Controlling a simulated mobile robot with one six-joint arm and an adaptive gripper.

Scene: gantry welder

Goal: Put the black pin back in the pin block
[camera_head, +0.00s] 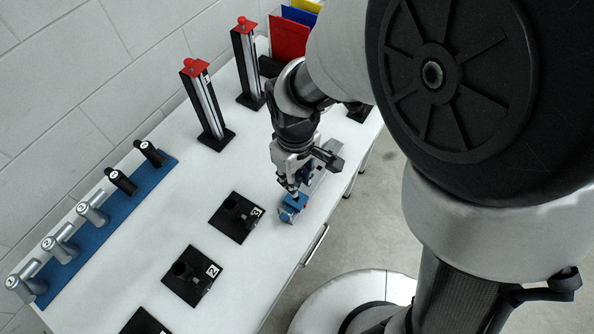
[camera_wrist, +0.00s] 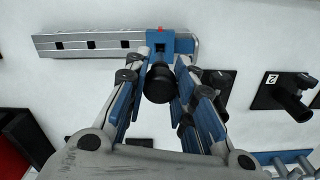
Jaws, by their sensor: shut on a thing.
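The black pin (camera_wrist: 160,84) is between my gripper's fingers in the wrist view, its round dark head toward the camera. My gripper (camera_wrist: 163,68) is shut on it. The far end of the pin points at a blue block (camera_wrist: 184,46) with a dark square spot, at one end of a grey bar (camera_wrist: 75,46) with several dark square holes. I cannot tell whether the pin's tip is inside the blue block or only above it. In the head view my gripper (camera_head: 294,190) is pointed down right over the blue block (camera_head: 287,216); the pin is hard to make out there.
Black plates with sockets, numbered 3 (camera_head: 225,226) and 2 (camera_head: 180,287), lie left of the gripper. A blue rail (camera_head: 108,227) with several handles runs along the wall side. Two red-topped posts (camera_head: 207,105) (camera_head: 247,65) stand farther back. The white table (camera_head: 165,225) between is clear.

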